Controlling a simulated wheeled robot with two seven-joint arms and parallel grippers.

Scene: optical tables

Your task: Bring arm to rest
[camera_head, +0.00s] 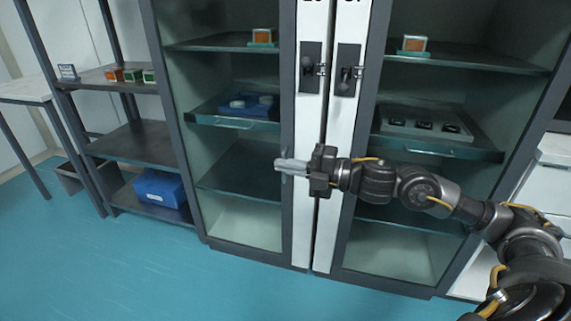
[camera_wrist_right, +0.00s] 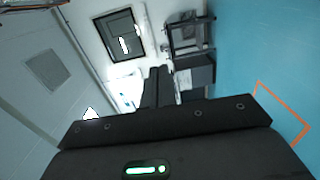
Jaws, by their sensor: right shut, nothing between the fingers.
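My right arm comes in from the right in the head view and stretches leftward across the front of a tall glass-fronted cabinet. My right gripper (camera_head: 279,165) is at its end, pointing left, with its fingers shut and nothing held. In the head view it overlaps the left cabinet door beside the white middle uprights; I cannot tell the exact gap. In the right wrist view the shut dark fingers (camera_wrist_right: 158,86) stick up in the middle, with room and floor beyond. My left gripper does not show.
An open rack (camera_head: 132,146) with a blue bin (camera_head: 160,188) stands at the left. The teal floor (camera_head: 110,265) in front is clear.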

